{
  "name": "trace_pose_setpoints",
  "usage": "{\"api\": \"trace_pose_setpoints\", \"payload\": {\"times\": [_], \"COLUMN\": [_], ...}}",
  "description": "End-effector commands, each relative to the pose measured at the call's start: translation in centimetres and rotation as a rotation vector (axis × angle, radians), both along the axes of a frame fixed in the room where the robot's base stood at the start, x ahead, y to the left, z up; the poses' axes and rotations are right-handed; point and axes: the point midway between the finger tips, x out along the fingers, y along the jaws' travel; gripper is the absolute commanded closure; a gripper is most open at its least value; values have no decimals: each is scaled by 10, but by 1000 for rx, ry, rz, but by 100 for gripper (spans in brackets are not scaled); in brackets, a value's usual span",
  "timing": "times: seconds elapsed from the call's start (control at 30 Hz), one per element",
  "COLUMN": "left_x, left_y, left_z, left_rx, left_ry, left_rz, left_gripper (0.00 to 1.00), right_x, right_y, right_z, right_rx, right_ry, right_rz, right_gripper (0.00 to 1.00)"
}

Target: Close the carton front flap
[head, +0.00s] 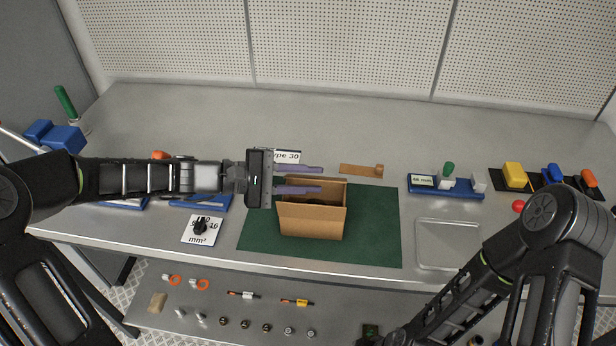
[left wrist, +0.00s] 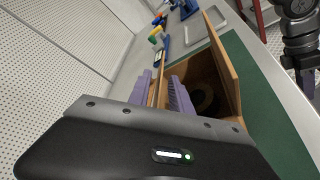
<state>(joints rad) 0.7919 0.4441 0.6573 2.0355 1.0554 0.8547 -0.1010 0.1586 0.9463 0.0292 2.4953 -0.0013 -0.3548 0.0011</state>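The brown cardboard carton (head: 312,222) stands on the green mat (head: 375,245), its top at least partly open. In the left wrist view, a tall front panel or flap (left wrist: 222,58) stands up along the carton's front side, and a dark round item (left wrist: 205,98) lies inside. My left gripper (head: 308,179) is open, with one purple finger over the carton's opening and the other behind its back edge. A strip of cardboard shows between the fingers (left wrist: 160,90); contact is unclear. My right gripper (left wrist: 305,78) shows only at the left wrist view's right edge, away from the carton.
A brown flat piece (head: 361,170) lies behind the mat. A blue holder (head: 445,186) and a clear tray (head: 447,243) are to the right. A label card (head: 202,230) lies left of the mat. The mat is clear right of the carton.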

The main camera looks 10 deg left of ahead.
Motion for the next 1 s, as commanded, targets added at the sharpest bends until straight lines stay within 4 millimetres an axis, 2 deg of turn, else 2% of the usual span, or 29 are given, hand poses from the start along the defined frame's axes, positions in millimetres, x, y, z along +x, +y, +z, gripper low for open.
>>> {"api": "trace_pose_setpoints", "payload": {"times": [0.17,0.47,1.0], "left_x": [0,0,0], "left_y": [0,0,1], "left_z": [0,0,0], "left_rx": [0,0,0], "left_ry": [0,0,0], "left_rz": [0,0,0], "left_gripper": [76,100,100], "right_x": [0,0,0], "right_y": [0,0,0], "right_z": [0,0,0], "right_rx": [0,0,0], "right_ry": [0,0,0], "right_rz": [0,0,0], "right_gripper": [75,75,75]}}
